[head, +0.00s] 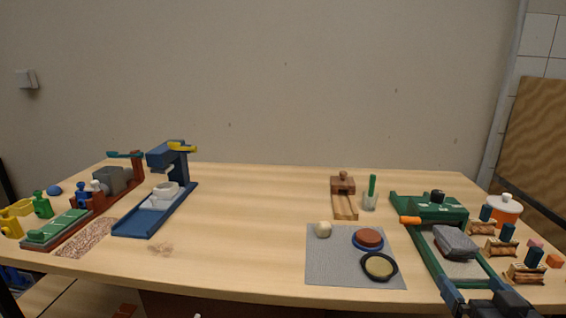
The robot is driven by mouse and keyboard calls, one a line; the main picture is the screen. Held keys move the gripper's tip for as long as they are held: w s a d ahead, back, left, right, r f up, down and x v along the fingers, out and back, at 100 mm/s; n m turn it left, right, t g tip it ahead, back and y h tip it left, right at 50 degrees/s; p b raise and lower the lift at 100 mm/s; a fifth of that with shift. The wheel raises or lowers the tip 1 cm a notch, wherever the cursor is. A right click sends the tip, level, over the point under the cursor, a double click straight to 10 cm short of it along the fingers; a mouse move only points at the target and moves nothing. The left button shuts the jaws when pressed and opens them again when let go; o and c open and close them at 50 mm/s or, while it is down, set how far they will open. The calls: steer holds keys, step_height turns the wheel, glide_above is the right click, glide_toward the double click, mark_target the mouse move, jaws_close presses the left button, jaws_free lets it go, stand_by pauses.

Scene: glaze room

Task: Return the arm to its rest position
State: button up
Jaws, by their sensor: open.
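My gripper (474,287) shows at the bottom right edge of the head view, dark blue-grey, with its jaws apart and nothing seen between them. It is in front of the near end of a green tray-like stand (437,266) that holds a grey block (456,241). Most of my arm is out of the frame, below the bottom edge. I cannot tell whether the gripper touches the table or the green stand.
The wooden table (260,215) is clear in the middle. A grey mat (325,268) carries a pale ball and two round dishes. A blue press (160,215) and coloured bottles stand left. Small wooden stands (525,274) and a white-orange pot (503,210) are right.

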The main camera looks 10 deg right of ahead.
steer(key=s+a+f, duration=0.5)
steer(key=s+a, duration=0.3)
steer(key=s+a+r+n+y, duration=0.1)
steer(key=s+a, duration=0.2)
steer(key=s, duration=0.5)
steer(key=s+a+r+n+y, duration=0.1)
steer(key=s+a, duration=0.3)
steer(key=s, duration=0.5)
steer(key=s+a+r+n+y, duration=0.1)
steer(key=s+a, duration=0.3)
steer(key=s, duration=0.5)
steer(key=shift+n+g+y, duration=0.3)
steer(key=shift+g+y, duration=0.1)
steer(key=shift+y, duration=0.3)
